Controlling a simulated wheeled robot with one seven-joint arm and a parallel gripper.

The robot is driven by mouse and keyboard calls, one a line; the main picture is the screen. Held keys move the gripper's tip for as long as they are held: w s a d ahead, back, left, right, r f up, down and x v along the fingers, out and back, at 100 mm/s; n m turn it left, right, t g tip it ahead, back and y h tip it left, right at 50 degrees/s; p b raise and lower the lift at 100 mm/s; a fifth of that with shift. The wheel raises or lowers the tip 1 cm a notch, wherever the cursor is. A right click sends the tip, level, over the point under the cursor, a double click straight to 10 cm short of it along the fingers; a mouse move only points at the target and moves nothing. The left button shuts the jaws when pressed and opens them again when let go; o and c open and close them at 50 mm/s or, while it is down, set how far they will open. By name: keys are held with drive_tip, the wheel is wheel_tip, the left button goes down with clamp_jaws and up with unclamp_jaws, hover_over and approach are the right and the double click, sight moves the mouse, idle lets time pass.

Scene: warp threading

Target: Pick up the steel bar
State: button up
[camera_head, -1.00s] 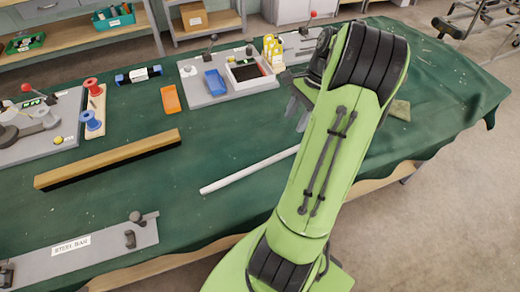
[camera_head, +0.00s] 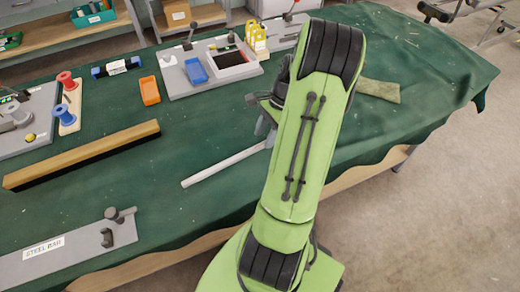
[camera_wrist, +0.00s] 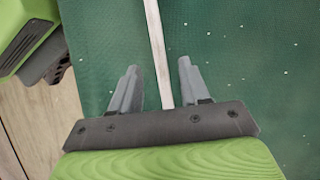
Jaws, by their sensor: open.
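The steel bar (camera_head: 222,165) is a long pale rod lying on the green cloth of the table, in the middle of the head view. Its right end is hidden behind my arm. My gripper (camera_head: 264,122) is partly hidden by my arm, near the bar's right part. In the wrist view, the steel bar (camera_wrist: 158,50) runs from the top edge down between the two grey fingers. My gripper (camera_wrist: 157,85) is open there, with a finger on each side of the bar and gaps between. How high the fingers are above the cloth I cannot tell.
A grey plate labelled STEEL BAR (camera_head: 75,252) with small posts lies at front left. A wooden beam (camera_head: 85,153) lies left of the bar. An orange tray (camera_head: 149,90), blue tray (camera_head: 196,71) and spools (camera_head: 70,95) stand behind. Cloth around the bar is clear.

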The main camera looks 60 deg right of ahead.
sight(260, 147)
drive_tip(key=x, duration=0.2)
drive_tip(key=shift+w+a+f+b, duration=0.1)
drive_tip(key=shift+f+b, duration=0.2)
drive_tip(key=shift+f, duration=0.05)
drive_tip(key=shift+r, duration=0.1)
clamp_jaws()
drive_tip(key=shift+r, duration=0.1)
idle(0.8)
